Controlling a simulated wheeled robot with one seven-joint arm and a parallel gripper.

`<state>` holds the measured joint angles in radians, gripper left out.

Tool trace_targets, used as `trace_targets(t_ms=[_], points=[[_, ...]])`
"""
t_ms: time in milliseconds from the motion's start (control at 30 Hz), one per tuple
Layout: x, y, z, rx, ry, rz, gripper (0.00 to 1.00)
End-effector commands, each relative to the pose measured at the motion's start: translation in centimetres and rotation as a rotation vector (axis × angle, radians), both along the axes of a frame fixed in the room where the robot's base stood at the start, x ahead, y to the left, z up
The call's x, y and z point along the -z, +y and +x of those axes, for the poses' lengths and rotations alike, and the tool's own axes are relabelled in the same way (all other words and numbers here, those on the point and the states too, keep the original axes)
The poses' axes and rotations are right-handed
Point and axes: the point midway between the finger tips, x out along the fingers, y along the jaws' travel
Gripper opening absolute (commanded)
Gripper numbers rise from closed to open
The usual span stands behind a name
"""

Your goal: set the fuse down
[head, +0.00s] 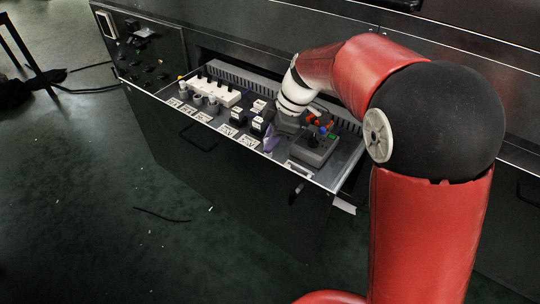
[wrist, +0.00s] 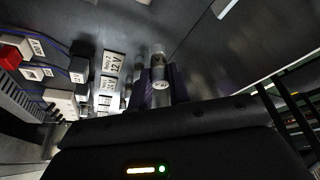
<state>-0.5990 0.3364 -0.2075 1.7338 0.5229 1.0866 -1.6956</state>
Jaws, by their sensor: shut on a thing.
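My gripper (head: 270,138) is low over the right half of the open drawer (head: 216,127), with a purple finger showing in the head view. In the wrist view the two purple fingertips of my gripper (wrist: 160,84) are shut on the fuse (wrist: 158,62), a small grey cylinder with metal ends. The fuse is hidden in the head view. I cannot tell whether it touches anything below it.
The drawer holds a white block with black knobs (head: 218,92), several black modules, one a black block (head: 238,116), and white labels (head: 203,117). A grey box with a joystick (head: 314,148) stands right of my gripper. Blue wires (wrist: 50,62) show in the wrist view.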

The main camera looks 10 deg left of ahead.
Motion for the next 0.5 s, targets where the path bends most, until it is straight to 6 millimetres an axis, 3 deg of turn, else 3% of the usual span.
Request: trace_targets(t_ms=[500], points=[[5.3,0.0,0.0,0.000,0.000,0.000,0.00]])
